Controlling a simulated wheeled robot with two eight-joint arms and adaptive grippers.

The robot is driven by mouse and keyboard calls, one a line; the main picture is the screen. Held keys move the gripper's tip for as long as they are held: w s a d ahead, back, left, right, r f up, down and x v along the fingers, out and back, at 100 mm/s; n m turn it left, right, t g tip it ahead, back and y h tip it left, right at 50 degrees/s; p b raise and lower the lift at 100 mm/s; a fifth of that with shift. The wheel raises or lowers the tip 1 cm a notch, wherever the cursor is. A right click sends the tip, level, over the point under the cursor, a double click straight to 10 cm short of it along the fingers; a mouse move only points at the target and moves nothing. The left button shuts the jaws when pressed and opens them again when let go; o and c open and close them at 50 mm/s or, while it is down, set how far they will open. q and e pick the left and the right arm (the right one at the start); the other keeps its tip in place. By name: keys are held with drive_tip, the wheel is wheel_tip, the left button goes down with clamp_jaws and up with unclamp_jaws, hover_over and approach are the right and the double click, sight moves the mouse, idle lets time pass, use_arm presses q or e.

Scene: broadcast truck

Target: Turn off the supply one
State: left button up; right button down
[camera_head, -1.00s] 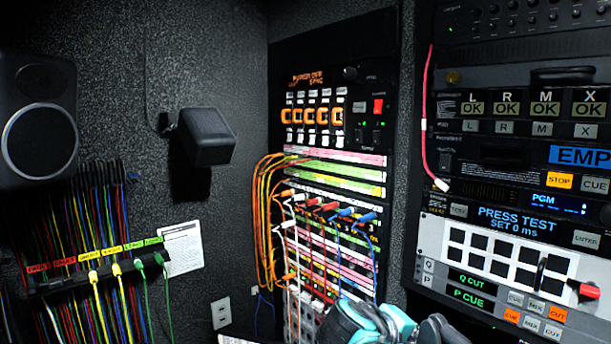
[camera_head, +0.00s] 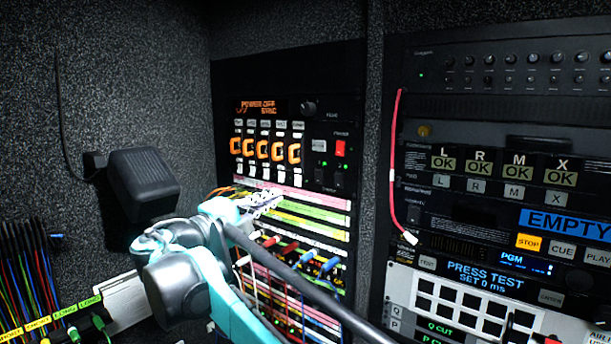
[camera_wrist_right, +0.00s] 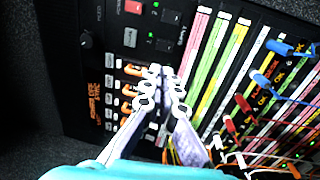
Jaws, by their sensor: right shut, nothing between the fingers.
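The power panel (camera_head: 318,118) is a black unit with an orange display, a row of orange-ringed switches (camera_head: 264,150) and a red switch (camera_head: 340,149). Below the red switch are two dark rocker switches, one left (camera_head: 322,176) and one right (camera_head: 340,180), with green lights above. Their labels are too small to read, so I cannot tell which is supply one. Both rockers also show in the right wrist view, at the top (camera_wrist_right: 170,17) and just below it (camera_wrist_right: 163,44). My right gripper (camera_head: 268,198) is shut and empty, its tips in front of the panel's lower edge. My left gripper is out of view.
Patch strips with plugged coloured cables (camera_head: 300,262) lie under the power panel, close to my right arm. A dark wall-mounted box (camera_head: 142,182) is at the left. Another equipment rack (camera_head: 500,160) with a hanging red cable (camera_head: 394,160) stands at the right.

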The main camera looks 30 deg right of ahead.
sight(317, 172)
drive_tip(key=p+x, duration=0.3)
drive_tip(key=x, duration=1.1)
drive_tip(key=shift+w, duration=0.15)
drive_tip(key=shift+f, duration=0.1)
drive_tip(key=shift+p, duration=0.3)
drive_tip(key=shift+w+d+r+p, duration=0.15)
drive_tip(key=shift+d+r+p, duration=0.15)
drive_tip(key=shift+d+r, duration=0.05)
drive_tip(key=shift+a, duration=0.2)
drive_tip(key=shift+d+f, duration=0.1)
